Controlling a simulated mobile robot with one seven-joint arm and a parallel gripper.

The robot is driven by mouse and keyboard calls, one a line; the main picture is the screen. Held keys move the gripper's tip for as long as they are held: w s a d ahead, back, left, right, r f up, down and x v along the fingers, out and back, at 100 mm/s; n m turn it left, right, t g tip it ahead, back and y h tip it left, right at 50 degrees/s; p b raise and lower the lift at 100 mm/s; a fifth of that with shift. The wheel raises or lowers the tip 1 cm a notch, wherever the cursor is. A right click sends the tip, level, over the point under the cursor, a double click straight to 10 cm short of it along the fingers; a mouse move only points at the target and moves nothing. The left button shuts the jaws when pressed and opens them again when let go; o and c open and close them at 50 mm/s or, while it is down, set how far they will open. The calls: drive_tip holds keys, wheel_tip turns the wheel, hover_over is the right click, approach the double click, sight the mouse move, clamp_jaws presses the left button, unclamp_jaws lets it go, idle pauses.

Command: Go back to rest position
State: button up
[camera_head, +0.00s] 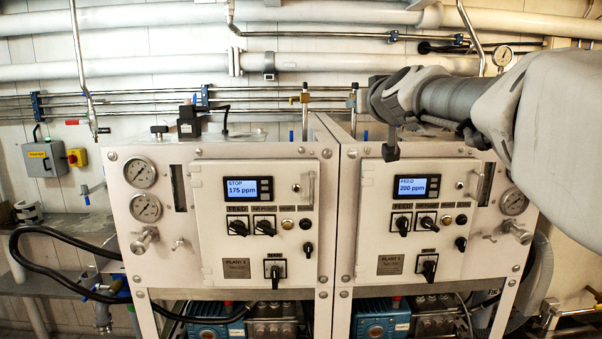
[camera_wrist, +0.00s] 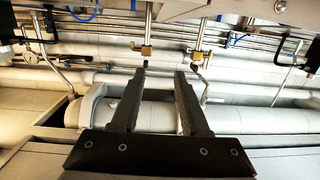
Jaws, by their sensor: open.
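My gripper (camera_wrist: 168,78) is open and empty in the wrist view, with its two dark fingers apart and pipes and brass valves beyond them. In the head view my arm reaches in from the right, and the gripper end (camera_head: 382,110) is in front of the upper part of the right panel, near the gap between the two cabinets. The left cabinet (camera_head: 215,275) has a display reading STOP, 175 ppm. The right cabinet (camera_head: 440,260) has a display reading FEED, 200 ppm. My arm hides part of the right cabinet's top.
Large white pipes (camera_head: 120,68) and thin metal pipes run along the back wall. A brass valve (camera_head: 305,97) stands above the left cabinet. A grey box with a yellow and red switch (camera_head: 77,157) is at the left. A black hose (camera_head: 60,236) curves below it.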

drive_tip(key=s+f+g, duration=1.1)
drive_tip(key=s+f, duration=2)
drive_tip(key=s, duration=0.4)
drive_tip(key=shift+s+m+h, duration=0.15)
drive_tip(key=shift+m+h, duration=0.15)
